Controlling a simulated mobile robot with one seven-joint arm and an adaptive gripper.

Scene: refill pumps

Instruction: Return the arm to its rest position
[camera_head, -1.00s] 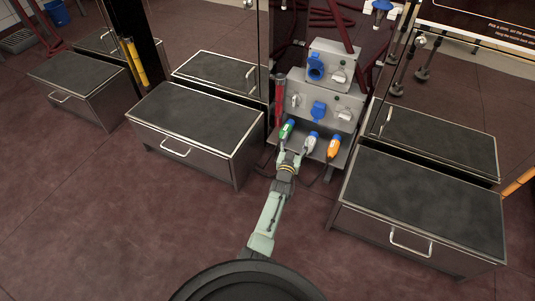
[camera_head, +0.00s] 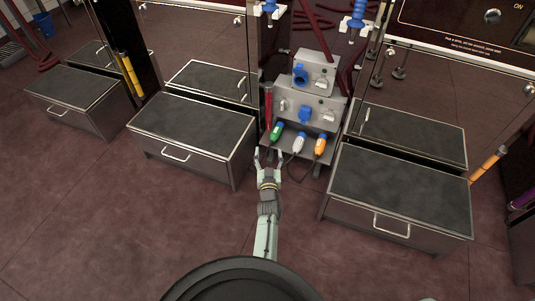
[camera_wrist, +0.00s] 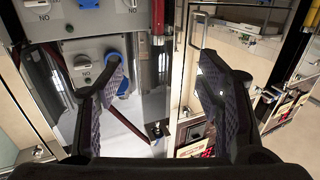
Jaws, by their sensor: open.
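My gripper (camera_head: 268,160) is at the end of my pale green arm, in front of the grey socket station (camera_head: 318,112). Its two fingers are apart. In the wrist view my gripper (camera_wrist: 160,95) also shows open, with nothing between its fingers. A green plug (camera_head: 276,132), a white plug (camera_head: 298,143) and an orange plug (camera_head: 320,145) sit side by side along the station's lower shelf. The gripper is just below and left of the green plug, and looks apart from it.
Low dark-topped drawer units stand at left (camera_head: 193,127) and right (camera_head: 400,188) of the arm. A red post (camera_head: 268,105) stands beside the station. A blue bucket (camera_head: 43,24) is far left. The floor (camera_head: 120,215) in front is clear.

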